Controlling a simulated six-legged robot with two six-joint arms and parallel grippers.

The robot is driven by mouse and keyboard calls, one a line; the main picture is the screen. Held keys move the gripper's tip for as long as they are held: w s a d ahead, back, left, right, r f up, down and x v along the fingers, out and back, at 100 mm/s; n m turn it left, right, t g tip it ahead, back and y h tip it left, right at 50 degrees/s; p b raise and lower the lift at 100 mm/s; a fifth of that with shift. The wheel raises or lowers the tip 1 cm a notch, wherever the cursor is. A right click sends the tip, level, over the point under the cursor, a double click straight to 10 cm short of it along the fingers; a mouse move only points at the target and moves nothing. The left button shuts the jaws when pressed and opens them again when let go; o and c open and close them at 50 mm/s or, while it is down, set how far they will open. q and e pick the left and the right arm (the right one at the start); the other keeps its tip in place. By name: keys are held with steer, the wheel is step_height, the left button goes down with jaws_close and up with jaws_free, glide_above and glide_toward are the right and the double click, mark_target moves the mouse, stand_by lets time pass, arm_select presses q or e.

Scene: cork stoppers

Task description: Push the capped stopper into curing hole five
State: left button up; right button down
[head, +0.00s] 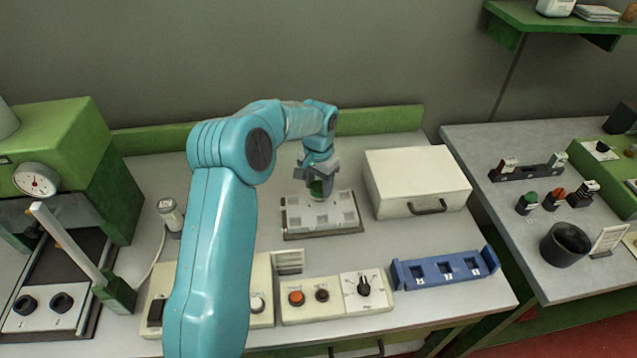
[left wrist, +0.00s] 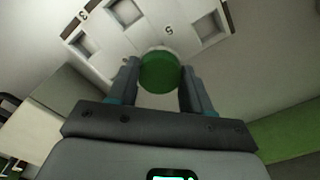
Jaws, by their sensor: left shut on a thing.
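The capped stopper shows as a round green cap (left wrist: 159,73) between the two fingers of my left gripper (left wrist: 158,88) in the left wrist view. In the head view my left gripper (head: 318,180) is shut on the green stopper (head: 317,188) over the white curing board (head: 292,222). The board also shows in the left wrist view (left wrist: 150,38), with square holes and printed numbers 3 and 5. The cap lies beside the number 5 there. The stopper's lower end is hidden, so I cannot tell whether it is in a hole. My right gripper is not in view.
A white box with a handle (head: 415,180) stands right of the board. A blue rack (head: 445,270) and control panels (head: 338,296) line the front edge. A green press (head: 70,160) stands left. The right table holds a black cup (head: 565,245) and several stoppers.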

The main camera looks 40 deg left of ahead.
mark_target(318, 187)
arm_select(q)
steer(key=shift+f, duration=0.35)
steer(key=o, duration=1.1)
step_height(318, 187, up, 16)
steer(key=shift+r+b, duration=0.2)
steer(key=shift+b, duration=0.25)
